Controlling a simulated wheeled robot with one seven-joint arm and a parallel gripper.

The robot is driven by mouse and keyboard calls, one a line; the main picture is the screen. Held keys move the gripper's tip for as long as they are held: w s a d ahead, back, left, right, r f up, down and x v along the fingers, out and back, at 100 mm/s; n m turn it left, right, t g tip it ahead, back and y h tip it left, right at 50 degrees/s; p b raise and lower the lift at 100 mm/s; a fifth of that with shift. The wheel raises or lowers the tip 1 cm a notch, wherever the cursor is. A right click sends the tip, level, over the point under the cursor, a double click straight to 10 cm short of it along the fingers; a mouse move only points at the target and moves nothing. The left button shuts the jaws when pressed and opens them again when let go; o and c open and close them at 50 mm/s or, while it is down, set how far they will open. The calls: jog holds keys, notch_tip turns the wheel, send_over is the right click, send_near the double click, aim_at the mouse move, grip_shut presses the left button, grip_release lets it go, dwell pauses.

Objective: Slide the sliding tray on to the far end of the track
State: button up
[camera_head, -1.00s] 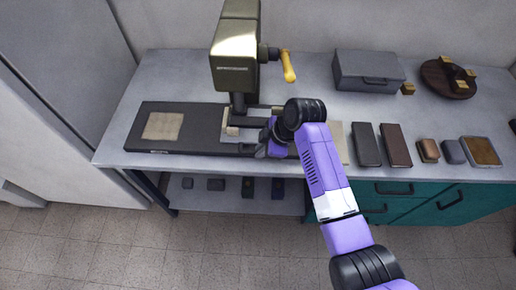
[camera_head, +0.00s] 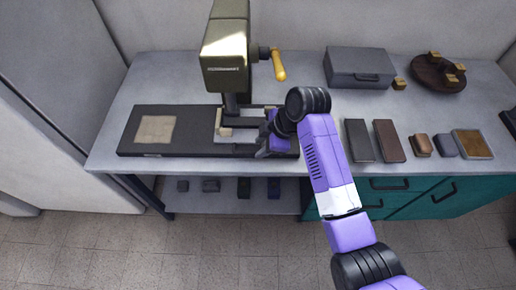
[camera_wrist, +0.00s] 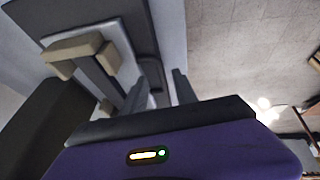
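The sliding tray (camera_head: 219,118) is a pale frame with a beige block-like handle (camera_head: 224,132) at its front. It sits on the dark track base (camera_head: 190,146), under the press head. The handle also shows at the upper left of the wrist view (camera_wrist: 80,48). A square tan pad (camera_head: 155,129) lies at the left end of the base. My gripper (camera_head: 262,147) is low over the right part of the base, to the right of the handle. In the wrist view its two fingers (camera_wrist: 160,92) stand apart with nothing seen between them.
The press (camera_head: 226,55) with its yellow lever (camera_head: 278,65) rises behind the tray. A grey case (camera_head: 358,68), a round wooden board (camera_head: 438,75) and several small blocks and covers stand to the right. The bench's left corner (camera_head: 105,155) is clear.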

jog(key=shift+v, duration=2.05)
jog(key=w+r+m+t, duration=0.5)
jog(key=w+t, duration=0.1)
jog(key=w, duration=0.2)
jog(key=s+d+r+m+t+h, duration=0.1)
jog(key=s+d+m+t, duration=0.4)
jog(key=s, duration=0.5)
jog(key=s+d+m+t+h, duration=0.2)
jog(key=s+d+m+t, duration=0.3)
jog(key=s, duration=0.4)
jog(key=s+d+r+m+g, duration=0.1)
jog(key=s+d, duration=0.2)
jog(key=s, duration=1.1)
jog(key=s+d+r+m+g+h+b, duration=0.1)
jog(key=s+d+m+g, duration=0.1)
jog(key=s, duration=1.3)
jog(key=shift+d+r+h, duration=0.25)
jog(key=shift+d+h, duration=0.05)
jog(key=shift+d, duration=0.3)
